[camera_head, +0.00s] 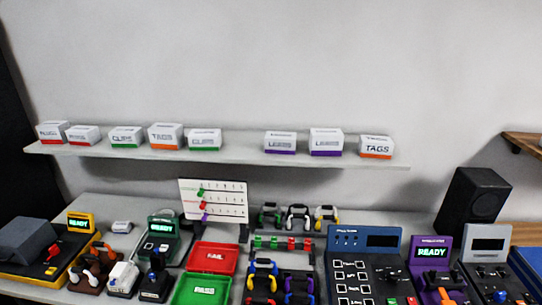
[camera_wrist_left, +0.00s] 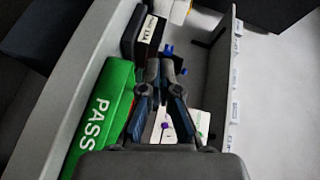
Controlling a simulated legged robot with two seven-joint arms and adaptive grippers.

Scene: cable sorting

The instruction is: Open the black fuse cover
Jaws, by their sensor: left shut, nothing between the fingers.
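In the left wrist view, a black block with a white label (camera_wrist_left: 149,28), which seems to read 13A, lies just beyond my left gripper (camera_wrist_left: 160,66). I cannot tell for sure whether this block is the fuse cover. Small blue parts (camera_wrist_left: 168,49) show beside the fingertips. The left gripper is shut and empty, and its fingers hide part of what lies below. In the head view, a black plug unit (camera_head: 154,287) stands at the lower left of the table, beside a white one (camera_head: 122,279). Neither gripper shows in the head view.
A green PASS tray (camera_head: 202,291) and a red FAIL tray (camera_head: 213,258) lie right of the black unit. The PASS tray also shows left of my gripper in the wrist view (camera_wrist_left: 101,115). A green-framed READY device (camera_head: 158,238) stands behind. A shelf (camera_head: 235,152) with boxes hangs above.

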